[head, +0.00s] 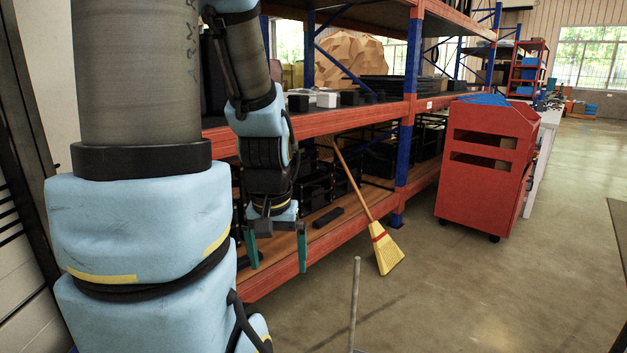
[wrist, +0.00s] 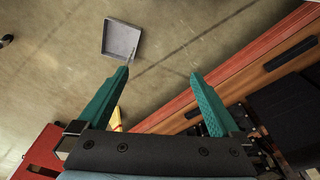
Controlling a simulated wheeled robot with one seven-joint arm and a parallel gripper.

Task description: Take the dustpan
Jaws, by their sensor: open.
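The dustpan has a long thin grey handle (head: 355,300) that stands upright near the bottom middle of the head view. Its pan is almost wholly cut off by the lower edge there. In the wrist view the grey, square, shallow pan (wrist: 121,39) lies on the floor at the upper left, beyond the left fingertip. My gripper (head: 277,262) is open and empty, with its two green fingers pointing down. It is left of the handle in the head view and apart from it. The fingers also show in the wrist view (wrist: 160,73), with bare floor between them.
A broom (head: 386,255) leans against the orange and blue shelf rack (head: 350,120), behind the dustpan. A red wheeled cabinet (head: 485,180) stands to the right. The rack's lower shelf edge (head: 330,242) runs close beside my gripper. The floor at the right front is clear.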

